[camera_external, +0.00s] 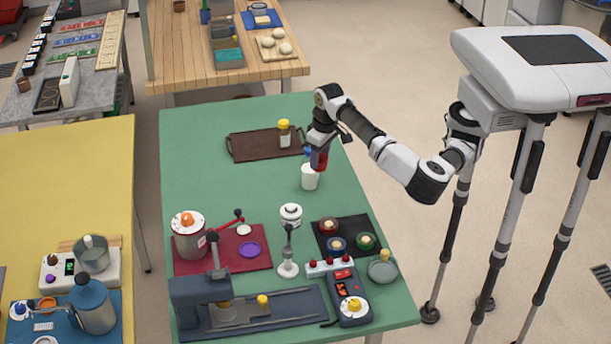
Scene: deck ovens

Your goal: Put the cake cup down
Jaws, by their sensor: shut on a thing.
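My gripper (320,146) is over the right part of the green table, pointing down. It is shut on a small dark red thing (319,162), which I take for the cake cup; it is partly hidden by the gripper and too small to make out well.
A brown tray (250,146) with a yellow-capped jar (284,133) lies behind. A black mat (330,220) with red, blue and green round items lies in front. A white stand (289,250) and a red mat (190,268) are nearer. The green table (205,160) is clear at left.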

